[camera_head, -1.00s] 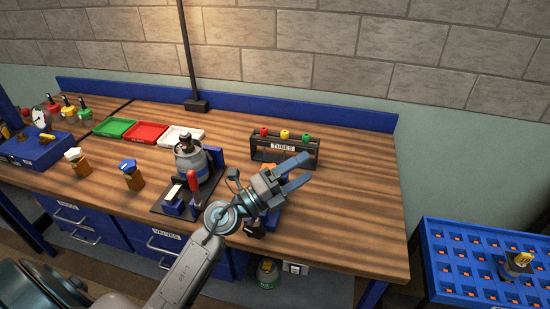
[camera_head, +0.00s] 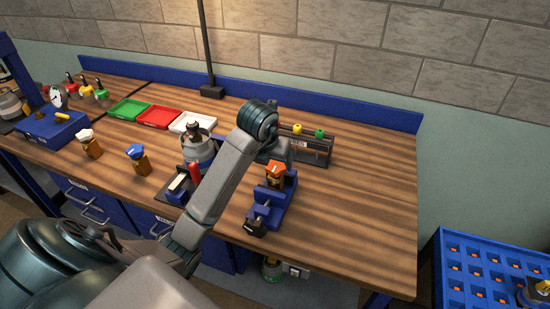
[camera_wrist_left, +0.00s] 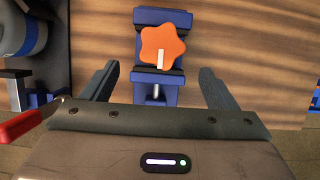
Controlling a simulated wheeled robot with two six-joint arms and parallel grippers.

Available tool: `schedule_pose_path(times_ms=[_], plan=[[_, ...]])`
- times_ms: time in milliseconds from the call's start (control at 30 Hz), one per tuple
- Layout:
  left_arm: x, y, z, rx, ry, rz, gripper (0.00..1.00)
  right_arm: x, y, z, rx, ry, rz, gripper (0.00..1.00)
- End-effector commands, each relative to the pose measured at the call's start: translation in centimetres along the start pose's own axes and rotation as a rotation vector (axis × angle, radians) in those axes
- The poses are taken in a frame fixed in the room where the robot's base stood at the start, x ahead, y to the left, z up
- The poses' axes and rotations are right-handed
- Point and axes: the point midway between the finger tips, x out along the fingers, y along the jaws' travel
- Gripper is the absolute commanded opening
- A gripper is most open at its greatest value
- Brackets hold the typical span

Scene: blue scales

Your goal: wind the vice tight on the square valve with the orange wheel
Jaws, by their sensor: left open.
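The square valve (camera_head: 275,181) with its orange wheel (camera_head: 275,168) stands in the blue vice (camera_head: 266,213) near the front of the workbench. In the left wrist view the star-shaped orange wheel (camera_wrist_left: 155,40) hides most of the valve, and the blue vice (camera_wrist_left: 143,77) with its screw lies under and below it. Whether the jaws press on the valve cannot be seen. My left gripper (camera_wrist_left: 158,70) is open and empty, its fingers apart on either side of the vice in that view. In the head view my arm largely hides this gripper. My right gripper is not in view.
A grey canister (camera_head: 198,150) in a stand with a red lever (camera_head: 195,173) is left of the vice. A tube rack (camera_head: 316,152) stands behind. Green, red and white trays (camera_head: 193,122) lie further back. The bench's right side (camera_head: 370,210) is clear.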

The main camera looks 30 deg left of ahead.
Motion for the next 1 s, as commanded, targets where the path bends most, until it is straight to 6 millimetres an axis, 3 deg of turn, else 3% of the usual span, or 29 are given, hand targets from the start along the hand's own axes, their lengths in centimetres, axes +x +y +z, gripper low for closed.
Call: schedule_pose_path(times_ms=[700,1000], plan=[[8.2,-0.1,-0.3,0.002,-0.001,-0.004,0.81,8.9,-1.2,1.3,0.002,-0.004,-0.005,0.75],[10.5,-0.1,-0.1,0.002,0.001,-0.003,0.81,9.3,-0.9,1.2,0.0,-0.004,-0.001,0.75]])
